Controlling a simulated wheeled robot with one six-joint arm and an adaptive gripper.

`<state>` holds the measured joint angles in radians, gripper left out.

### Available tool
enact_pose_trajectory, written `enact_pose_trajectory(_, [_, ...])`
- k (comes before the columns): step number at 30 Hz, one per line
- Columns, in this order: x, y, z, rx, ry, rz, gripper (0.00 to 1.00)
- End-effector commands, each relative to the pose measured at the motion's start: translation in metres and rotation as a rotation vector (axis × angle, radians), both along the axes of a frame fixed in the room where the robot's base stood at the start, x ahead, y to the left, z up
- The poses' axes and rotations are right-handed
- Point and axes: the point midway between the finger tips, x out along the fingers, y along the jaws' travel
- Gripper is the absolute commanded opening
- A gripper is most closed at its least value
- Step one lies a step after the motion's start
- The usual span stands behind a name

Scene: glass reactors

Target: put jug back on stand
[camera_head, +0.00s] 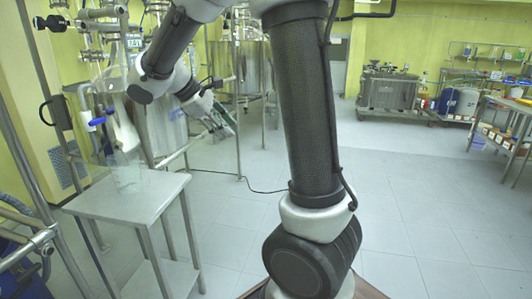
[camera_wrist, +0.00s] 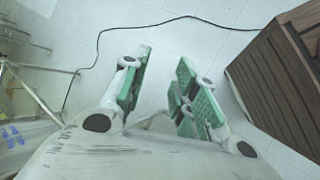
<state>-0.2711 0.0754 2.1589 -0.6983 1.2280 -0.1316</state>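A clear jug (camera_head: 125,178) stands upright on the top of a small steel stand (camera_head: 150,205) at the left of the head view. Its transparent outline is hard to make out against the background. My gripper (camera_head: 222,122) is to the right of the jug and higher in the picture, apart from it. In the wrist view my gripper (camera_wrist: 163,68) has its two green-padded fingers spread, with only floor seen between them. I cannot tell whether the pale shape with blue marks (camera_wrist: 12,135) at the left edge of the wrist view is the jug.
Glassware and metal frames stand behind the steel stand. A steel vessel (camera_head: 250,70) is at the back. A black cable (camera_wrist: 95,50) lies on the floor. A brown slatted surface (camera_wrist: 275,85) is at the right of the wrist view. Open floor (camera_head: 430,200) lies to the right.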

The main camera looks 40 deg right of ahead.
Motion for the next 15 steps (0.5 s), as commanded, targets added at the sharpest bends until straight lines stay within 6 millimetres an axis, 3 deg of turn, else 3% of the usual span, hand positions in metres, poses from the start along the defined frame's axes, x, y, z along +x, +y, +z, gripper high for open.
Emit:
enact_pose_trajectory(1, [-0.031, -0.009, 0.010, 0.083, -0.065, -0.072, 0.29])
enact_pose_trajectory(3, [-0.070, -0.015, 0.014, 0.200, -0.148, -0.170, 0.29])
enact_pose_trajectory(7, [-0.135, -0.012, 0.014, 0.414, -0.312, -0.340, 0.29])
enact_pose_trajectory(12, [-0.191, 0.004, 0.007, 0.640, -0.498, -0.509, 0.29])
enact_pose_trajectory(15, [-0.207, 0.012, 0.003, 0.724, -0.568, -0.565, 0.29])
